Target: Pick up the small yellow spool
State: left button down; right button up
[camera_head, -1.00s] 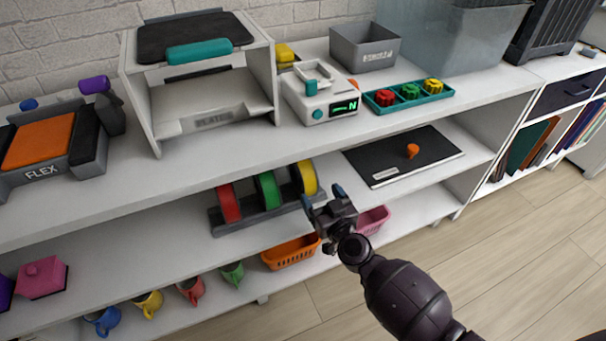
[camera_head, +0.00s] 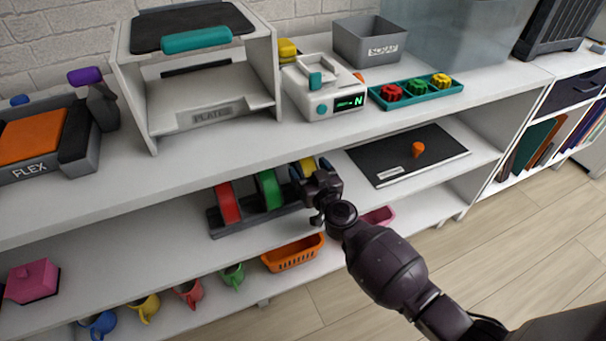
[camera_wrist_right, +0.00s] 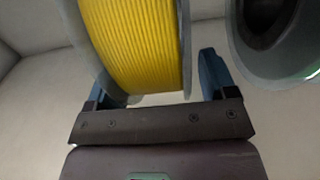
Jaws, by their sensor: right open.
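The yellow spool (camera_head: 308,164) stands in a dark rack (camera_head: 218,226) on the middle shelf, at the right of a red spool (camera_head: 227,203) and a green spool (camera_head: 269,190). My right gripper (camera_head: 310,176) is at the front of the yellow spool and hides most of it. In the right wrist view the yellow spool (camera_wrist_right: 138,40) fills the space between the two blue fingers of my open right gripper (camera_wrist_right: 156,82). One finger is on each side of it. I cannot tell whether they touch it. My left gripper is not in view.
Another spool's rim (camera_wrist_right: 248,62) is close to the right finger in the wrist view. The upper shelf (camera_head: 250,140) overhangs the rack. A black board (camera_head: 390,170) with an orange knob lies to the right. Orange and pink baskets (camera_head: 292,256) sit below.

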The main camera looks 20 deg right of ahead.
jog(key=shift+r, duration=0.1)
jog(key=c, duration=1.1)
jog(key=shift+c, duration=0.5)
jog(key=shift+r, duration=0.15)
